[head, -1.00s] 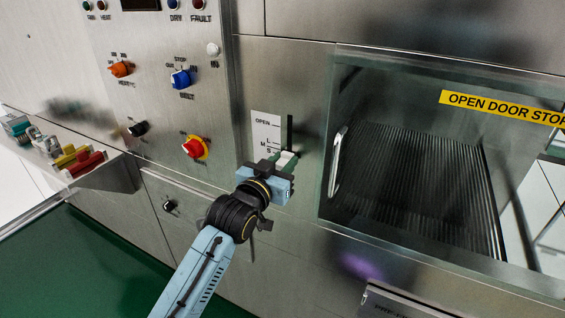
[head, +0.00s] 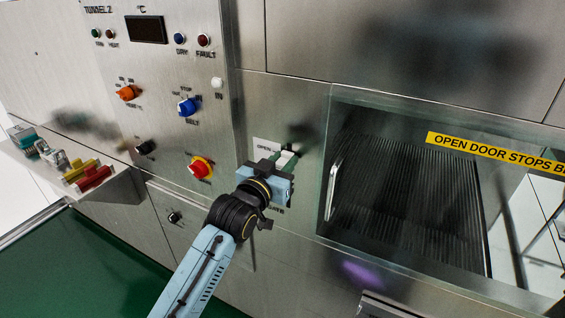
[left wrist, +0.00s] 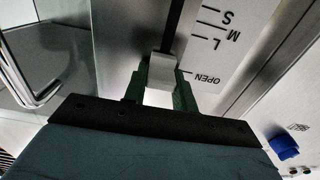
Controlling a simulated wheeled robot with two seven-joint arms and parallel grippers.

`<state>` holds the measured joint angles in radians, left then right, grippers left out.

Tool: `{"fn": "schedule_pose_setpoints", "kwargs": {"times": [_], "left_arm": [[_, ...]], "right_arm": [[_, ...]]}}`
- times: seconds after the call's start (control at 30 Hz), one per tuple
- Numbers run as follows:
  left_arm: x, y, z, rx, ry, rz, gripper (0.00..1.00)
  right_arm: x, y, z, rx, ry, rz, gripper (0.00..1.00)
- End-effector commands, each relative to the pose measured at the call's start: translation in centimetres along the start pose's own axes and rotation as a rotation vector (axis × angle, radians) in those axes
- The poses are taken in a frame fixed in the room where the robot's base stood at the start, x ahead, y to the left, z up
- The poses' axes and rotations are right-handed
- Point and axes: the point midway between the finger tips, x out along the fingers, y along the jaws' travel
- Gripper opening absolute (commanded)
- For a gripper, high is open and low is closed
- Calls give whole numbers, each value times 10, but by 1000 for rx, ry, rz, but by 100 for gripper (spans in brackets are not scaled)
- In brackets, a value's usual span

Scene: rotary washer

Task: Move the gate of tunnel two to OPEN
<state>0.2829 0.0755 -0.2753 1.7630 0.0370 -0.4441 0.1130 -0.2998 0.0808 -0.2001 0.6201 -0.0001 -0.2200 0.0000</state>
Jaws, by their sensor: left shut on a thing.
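The gate lever of tunnel two is a pale knob (left wrist: 162,68) in a dark vertical slot. Beside the slot is a white scale plate (head: 266,145) marked OPEN, L, M and S. My left gripper (head: 284,160) is shut on the knob, with its green fingers on either side. In the left wrist view, which shows the scale upside down, the knob sits level with the OPEN mark, at that end of the scale. In the head view the gripper hides most of the plate. My right gripper is not in view.
The control panel (head: 170,60), with orange, blue and red knobs, is left of the gate. To its right is a glass door with a handle (head: 334,190) and a yellow label. A shelf with coloured handles (head: 85,172) juts out at the left.

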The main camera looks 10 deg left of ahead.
Motion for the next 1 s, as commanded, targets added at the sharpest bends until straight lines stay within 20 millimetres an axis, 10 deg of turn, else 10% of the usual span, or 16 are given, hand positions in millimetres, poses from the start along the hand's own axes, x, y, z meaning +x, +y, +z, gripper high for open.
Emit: {"fn": "schedule_pose_setpoints", "kwargs": {"times": [0.33,0.37,0.5,1.0], "left_arm": [[0,0,-5,1,8,0,0],[0,0,-5,1,8,0,30],[0,0,-4,0,5,0,48],[-17,0,-1,0,1,0,49]], "right_arm": [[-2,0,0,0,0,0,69],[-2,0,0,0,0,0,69],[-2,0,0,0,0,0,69],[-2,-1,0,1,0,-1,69]]}}
